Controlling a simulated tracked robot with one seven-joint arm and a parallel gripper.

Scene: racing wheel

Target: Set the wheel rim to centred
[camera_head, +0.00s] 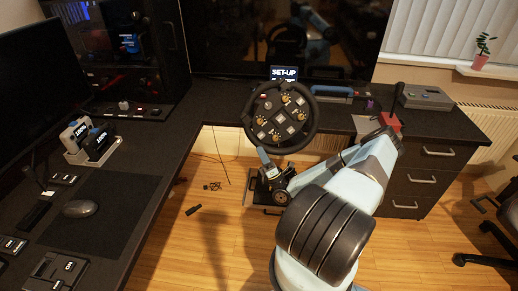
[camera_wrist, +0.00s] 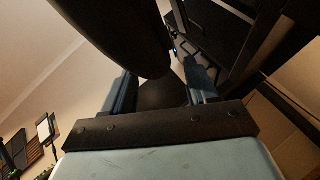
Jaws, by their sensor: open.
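The wheel rim (camera_head: 247,112) is a thick dark ring around a round button panel (camera_head: 280,117) with orange knobs and pale keys. The panel looks turned a little from level. A small screen (camera_head: 284,73) reading "SET-UP" stands above it. My gripper (camera_head: 277,164) is just below the lower left of the rim, with its jaws open. In the wrist view, the dark rim (camera_wrist: 122,32) comes down from the upper left toward the space between the open fingers (camera_wrist: 163,88). Whether it touches a finger cannot be told.
The black desk (camera_head: 205,103) runs behind and left of the wheel. It carries a mouse (camera_head: 80,208), a holder (camera_head: 85,151) with labelled devices and a grey box (camera_head: 427,97). A drawer unit (camera_head: 425,180) stands right. Cables (camera_head: 212,186) lie on the open floor.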

